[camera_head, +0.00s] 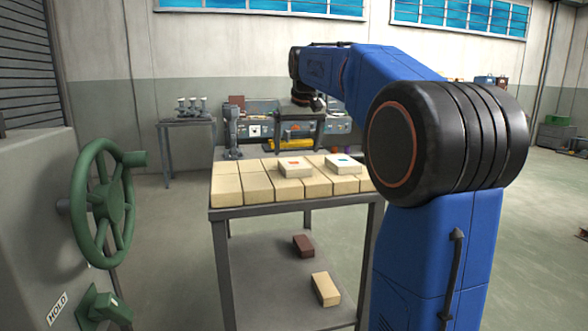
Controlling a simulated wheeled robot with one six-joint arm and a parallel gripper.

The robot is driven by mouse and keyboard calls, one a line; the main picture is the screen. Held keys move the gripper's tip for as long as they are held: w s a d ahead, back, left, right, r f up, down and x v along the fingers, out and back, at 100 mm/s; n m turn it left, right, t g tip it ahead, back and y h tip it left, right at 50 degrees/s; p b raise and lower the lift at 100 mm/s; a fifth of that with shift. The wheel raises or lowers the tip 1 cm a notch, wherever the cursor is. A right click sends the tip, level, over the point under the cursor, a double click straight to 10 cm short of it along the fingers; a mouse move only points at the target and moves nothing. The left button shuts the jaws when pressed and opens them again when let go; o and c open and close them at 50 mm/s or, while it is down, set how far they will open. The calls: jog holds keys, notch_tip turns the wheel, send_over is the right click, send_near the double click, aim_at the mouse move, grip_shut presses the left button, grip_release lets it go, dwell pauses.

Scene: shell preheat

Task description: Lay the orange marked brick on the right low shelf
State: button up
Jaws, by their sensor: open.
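A cream brick with an orange-red mark (295,168) lies on top of a layer of plain cream bricks (258,187) on the metal table. A similar cream brick with a blue-green mark (343,164) lies to its right. The table's low shelf (265,285) bears a dark brown brick (303,245) and a cream brick (325,289); I cannot tell whether this is the right low shelf. My arm reaches over the table, and my gripper (309,103) is at its dark far end, above and beyond the marked bricks. Its fingers are hard to make out, and it appears empty.
A grey cabinet with a green handwheel (104,200) and a green lever (105,308) stands at the left. A workbench with tools (262,125) is behind the table. A small side table (185,121) stands back left. The shelf's left part is bare.

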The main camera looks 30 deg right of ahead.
aim_at(294, 163)
jog(key=shift+x, duration=3.2)
jog(key=shift+w+a, duration=0.1)
jog(key=c, duration=1.5)
jog(key=shift+r, duration=0.15)
